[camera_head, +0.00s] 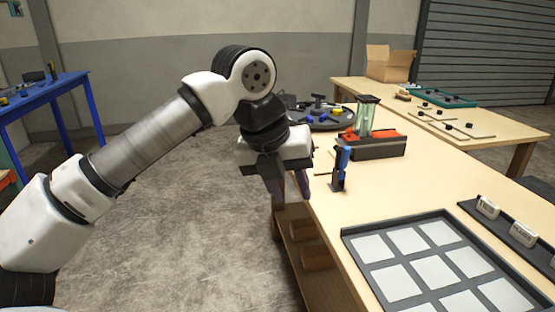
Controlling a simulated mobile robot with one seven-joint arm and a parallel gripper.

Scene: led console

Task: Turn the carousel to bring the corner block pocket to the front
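The carousel (335,126) is a dark round tray at the far end of the near workbench, partly hidden behind my arm. It carries small blue and yellow pieces and a dark knob or handle in its middle. Which piece is the corner block, and which pocket faces front, is too small to tell. My gripper (289,192) points down just off the bench's left edge, nearer than the carousel and apart from it. Its two fingers appear spread, with nothing seen between them.
A framed grid tray (352,240) and a rack with labelled blocks (523,233) lie nearer. Floor left of the bench is clear.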

